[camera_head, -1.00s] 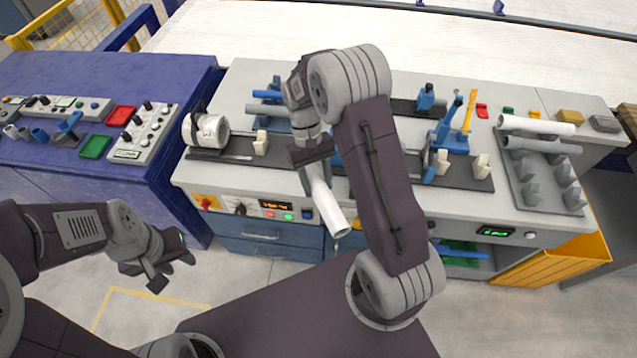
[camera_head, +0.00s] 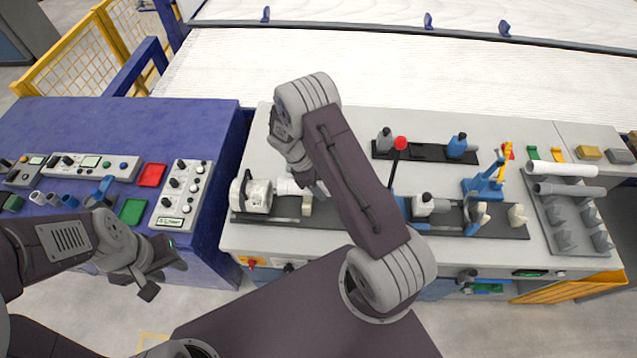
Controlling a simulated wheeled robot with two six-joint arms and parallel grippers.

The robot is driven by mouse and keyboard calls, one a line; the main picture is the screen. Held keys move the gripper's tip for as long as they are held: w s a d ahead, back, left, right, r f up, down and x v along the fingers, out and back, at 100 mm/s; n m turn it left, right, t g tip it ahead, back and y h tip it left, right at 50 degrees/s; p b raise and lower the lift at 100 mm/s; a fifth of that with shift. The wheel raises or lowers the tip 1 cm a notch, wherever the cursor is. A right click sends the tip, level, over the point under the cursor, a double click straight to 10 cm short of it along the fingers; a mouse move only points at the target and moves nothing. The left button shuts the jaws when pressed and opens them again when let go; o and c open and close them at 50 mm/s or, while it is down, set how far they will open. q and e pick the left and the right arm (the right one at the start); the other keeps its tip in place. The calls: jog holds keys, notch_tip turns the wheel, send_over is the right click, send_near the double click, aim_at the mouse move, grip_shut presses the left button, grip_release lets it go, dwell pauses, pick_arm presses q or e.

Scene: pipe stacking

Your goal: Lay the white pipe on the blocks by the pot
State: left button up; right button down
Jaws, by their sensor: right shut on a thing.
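The white pot (camera_head: 258,196) lies on its side at the left end of a dark rail on the bench. A short piece of the white pipe (camera_head: 289,187) shows just right of the pot; the rest is hidden behind my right arm. I cannot tell whether the pipe touches the pot. A cream block (camera_head: 307,206) stands on the rail just below the pipe. My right gripper (camera_head: 314,187) is mostly hidden behind its arm, at the pipe and shut on it. My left gripper (camera_head: 166,278) is open and empty in front of the blue table.
A rack at right holds another white pipe (camera_head: 561,169) and a grey pipe (camera_head: 569,189). Cream blocks (camera_head: 517,216), a blue clamp (camera_head: 486,184) and a red-knobbed lever (camera_head: 400,143) stand on the bench. The blue table (camera_head: 205,120) carries control boxes and trays.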

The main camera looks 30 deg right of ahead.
jog(key=shift+w+f+b, duration=0.1)
jog(key=shift+f+b, duration=0.25)
jog(key=shift+f, duration=0.2)
notch_tip(320, 180, down, 5)
jog(key=b, duration=0.4)
jog(key=shift+f+b, duration=0.3)
jog(key=shift+f, duration=0.05)
jog(key=shift+r, duration=0.1)
jog(key=c, duration=0.7)
grip_release()
jog(key=shift+o, duration=0.2)
